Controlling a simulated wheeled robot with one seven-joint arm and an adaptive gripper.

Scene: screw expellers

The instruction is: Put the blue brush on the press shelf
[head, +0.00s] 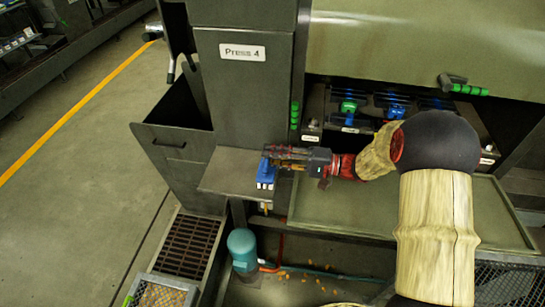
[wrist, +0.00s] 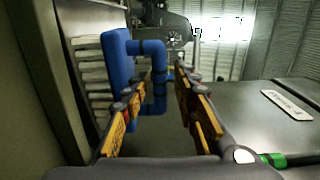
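The blue brush (head: 266,172), with white bristles (wrist: 92,80), is at the front part of the grey press shelf (head: 228,172) beside the "Press 4" column. Its bristles face down; I cannot tell for sure whether they touch the shelf. My gripper (head: 283,157) is at the brush from the right. In the wrist view the brush's blue handle (wrist: 159,72) lies between the fingers of my gripper (wrist: 161,80). One finger is inside the handle loop, the other outside, with a small gap showing on each side. The fingers look open around the handle.
The Press 4 column (head: 240,90) rises behind the shelf. A dark open bin (head: 175,140) is at left. A tray (head: 400,205) lies under my arm. A teal motor (head: 242,248) is below, and a rack with green and blue items (head: 385,108) is behind.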

